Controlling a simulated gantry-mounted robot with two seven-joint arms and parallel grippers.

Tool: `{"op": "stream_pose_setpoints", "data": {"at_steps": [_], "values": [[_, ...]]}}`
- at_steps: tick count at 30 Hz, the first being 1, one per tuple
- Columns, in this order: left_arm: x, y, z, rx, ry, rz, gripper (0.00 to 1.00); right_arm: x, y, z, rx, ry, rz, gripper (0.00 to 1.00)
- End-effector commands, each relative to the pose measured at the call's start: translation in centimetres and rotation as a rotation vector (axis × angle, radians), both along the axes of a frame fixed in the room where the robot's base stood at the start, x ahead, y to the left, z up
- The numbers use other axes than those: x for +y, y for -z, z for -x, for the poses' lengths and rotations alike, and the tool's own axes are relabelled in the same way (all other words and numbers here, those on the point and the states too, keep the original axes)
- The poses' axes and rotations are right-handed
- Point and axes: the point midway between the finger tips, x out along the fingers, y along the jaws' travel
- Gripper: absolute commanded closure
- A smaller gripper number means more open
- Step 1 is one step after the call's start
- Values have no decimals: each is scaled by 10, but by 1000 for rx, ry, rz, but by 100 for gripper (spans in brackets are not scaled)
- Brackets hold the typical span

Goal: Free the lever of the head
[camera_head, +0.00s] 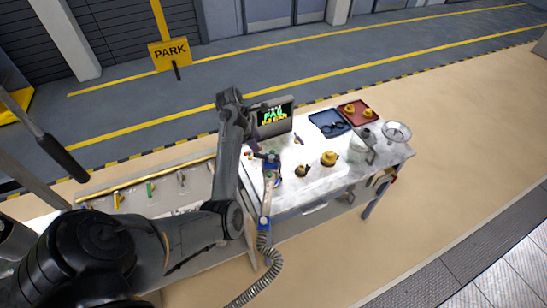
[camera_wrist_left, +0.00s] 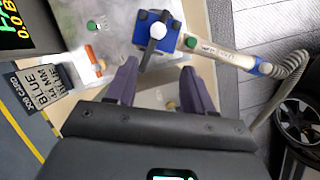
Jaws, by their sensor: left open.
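The fill head (camera_head: 271,163) is a blue block on the worktable with a pale tube and a ribbed hose attached. In the left wrist view the blue head (camera_wrist_left: 147,22) is at the top centre, and its lever (camera_wrist_left: 157,31) shows as a pale round knob on a dark stem. My left gripper (camera_wrist_left: 159,66) is open, its two purple fingers apart. The knob lies just ahead of the gap between the fingertips; I cannot tell its depth. In the head view my left gripper (camera_head: 264,156) is right by the head and partly covers it.
A screen (camera_head: 273,117) reading FAIL stands behind the head. Yellow-and-black pieces (camera_head: 328,158), a blue tray (camera_head: 326,121), a red tray (camera_head: 367,116) and a metal bowl (camera_head: 396,131) are to the right. The ribbed hose (camera_head: 268,265) hangs over the table's front edge.

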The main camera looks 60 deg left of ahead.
Motion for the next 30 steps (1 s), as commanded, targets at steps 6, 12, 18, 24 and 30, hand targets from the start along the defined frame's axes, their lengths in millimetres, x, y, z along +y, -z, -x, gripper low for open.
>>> {"op": "stream_pose_setpoints", "data": {"at_steps": [6, 12, 18, 24, 30], "values": [[-4, -2, -16, -31, 3, 2, 48, 2, -1, 1, 4, 2, -6, 57], [-10, 24, -24, -29, 4, 3, 48, 1, -7, 1, 4, 3, -6, 57], [-17, 55, -35, -29, 5, 1, 48, 0, -11, 1, 3, 1, -1, 57], [-21, 77, -42, -30, 4, -2, 48, -2, -14, 1, 3, -3, 7, 57], [-23, 86, -46, -31, 4, -3, 48, -2, -15, 1, 1, -4, 7, 57]]}}
